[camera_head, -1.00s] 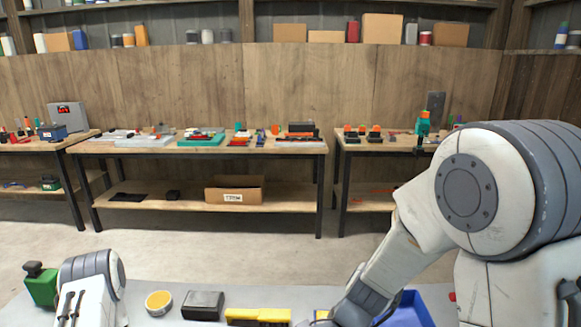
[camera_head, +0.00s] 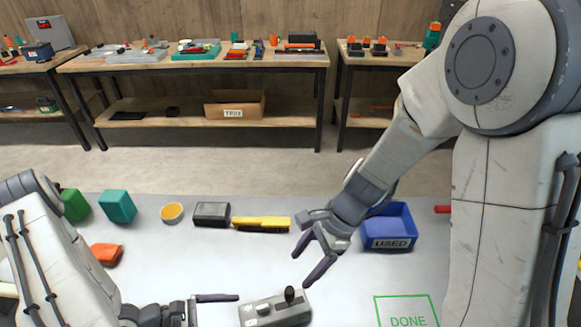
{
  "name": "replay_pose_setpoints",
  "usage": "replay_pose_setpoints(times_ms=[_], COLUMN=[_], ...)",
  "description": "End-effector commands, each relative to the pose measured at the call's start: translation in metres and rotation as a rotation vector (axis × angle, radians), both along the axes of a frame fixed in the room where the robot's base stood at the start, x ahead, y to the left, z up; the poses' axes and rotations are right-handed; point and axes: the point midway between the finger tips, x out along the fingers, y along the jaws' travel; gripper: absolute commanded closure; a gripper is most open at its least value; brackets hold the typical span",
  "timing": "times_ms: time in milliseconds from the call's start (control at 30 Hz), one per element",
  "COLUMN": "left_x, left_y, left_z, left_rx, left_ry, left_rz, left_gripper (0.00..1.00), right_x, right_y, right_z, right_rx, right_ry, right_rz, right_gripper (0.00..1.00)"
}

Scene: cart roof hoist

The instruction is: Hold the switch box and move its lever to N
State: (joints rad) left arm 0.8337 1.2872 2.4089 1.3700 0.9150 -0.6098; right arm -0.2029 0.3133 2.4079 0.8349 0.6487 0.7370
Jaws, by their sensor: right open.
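The switch box (camera_head: 262,313) is a grey box at the bottom edge, partly cut off by the frame. Its black-knobbed lever (camera_head: 289,295) stands up near the box's right end, and a pale rounded part sits left of it. Letters on the box cannot be read. My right gripper (camera_head: 304,269) is open and empty, just above and beyond the lever, apart from it. My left gripper (camera_head: 217,298) is at the bottom, left of the box. One long finger points right towards the box; the other finger is not clearly visible.
On the grey table stand a green block (camera_head: 75,205), a teal block (camera_head: 118,206), an orange block (camera_head: 106,254), a yellow-topped tin (camera_head: 172,212), a dark grey box (camera_head: 211,214), a yellow tool (camera_head: 262,224) and a blue USED bin (camera_head: 390,243). A green DONE square (camera_head: 407,312) is at front right.

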Motion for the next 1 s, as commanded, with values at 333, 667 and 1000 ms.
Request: replay_pose_setpoints(times_ms=[333, 667, 1000], left_x=[0.000, -0.006, -0.025], left_y=[0.000, 0.027, 0.084], left_z=[0.000, 0.012, 0.041], left_rx=[0.000, 0.005, 0.006], left_ry=[-0.001, -0.005, -0.003], left_rz=[0.000, 0.007, 0.003], left_gripper=[0.00, 0.00, 0.00], right_x=[0.000, 0.000, 0.000], right_y=[0.000, 0.000, 0.000], right_z=[0.000, 0.000, 0.000], right_rx=[0.000, 0.000, 0.000], right_ry=[0.000, 0.000, 0.000], right_rz=[0.000, 0.000, 0.000], right_gripper=[0.25, 0.25, 0.25])
